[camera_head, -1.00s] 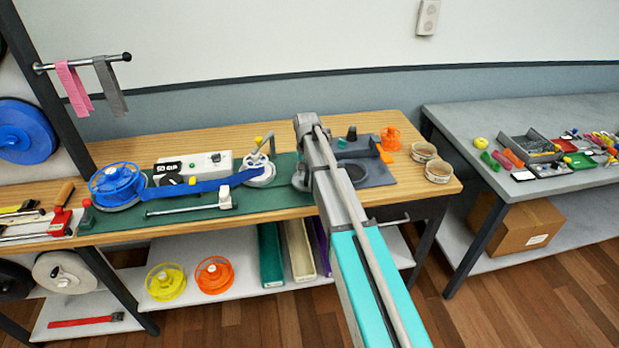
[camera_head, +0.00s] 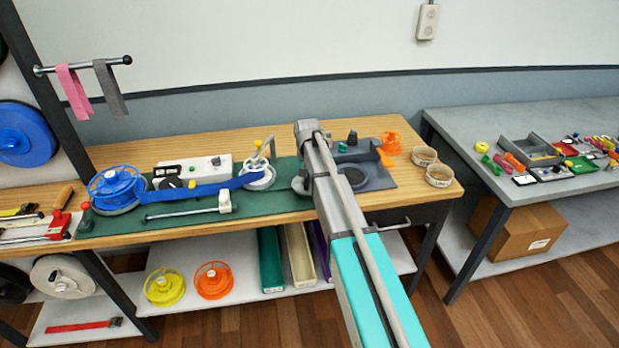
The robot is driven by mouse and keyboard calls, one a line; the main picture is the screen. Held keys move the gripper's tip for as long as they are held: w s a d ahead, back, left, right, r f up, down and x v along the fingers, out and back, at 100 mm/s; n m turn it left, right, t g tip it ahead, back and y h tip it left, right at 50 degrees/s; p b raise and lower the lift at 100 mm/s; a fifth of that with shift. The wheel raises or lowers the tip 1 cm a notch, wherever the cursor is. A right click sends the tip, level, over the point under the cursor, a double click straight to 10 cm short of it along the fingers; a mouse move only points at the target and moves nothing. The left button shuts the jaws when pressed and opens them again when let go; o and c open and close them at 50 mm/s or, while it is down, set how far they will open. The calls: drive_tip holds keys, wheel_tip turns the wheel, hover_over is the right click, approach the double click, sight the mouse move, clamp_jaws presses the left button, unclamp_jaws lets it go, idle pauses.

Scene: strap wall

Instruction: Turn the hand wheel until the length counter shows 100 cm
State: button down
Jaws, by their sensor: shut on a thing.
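A pale box with a dark window and black knob, seemingly the length counter (camera_head: 192,168), stands on the green mat; its figures are unreadable. A blue strap (camera_head: 205,188) runs from a blue reel (camera_head: 117,188) to a white round part (camera_head: 259,178) with a grey bracket and yellow-tipped lever above it. A dark round part (camera_head: 299,184) shows just left of my arm; I cannot tell whether it is the hand wheel. My arm reaches from the bottom right over the bench, and its links hide my gripper and what it holds.
A grey tray with an orange-handled tool (camera_head: 384,157) lies right of my arm. A low rod with a white block (camera_head: 224,203) lies in front of the strap. A grey table (camera_head: 465,125) stands right.

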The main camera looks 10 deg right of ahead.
drive_tip(key=shift+d, duration=0.2)
drive_tip(key=shift+a, duration=0.1)
drive_tip(key=shift+m, duration=0.4)
drive_tip(key=shift+m, duration=2.4)
drive_tip(key=shift+a, duration=0.1)
drive_tip(key=c, duration=0.6)
unclamp_jaws()
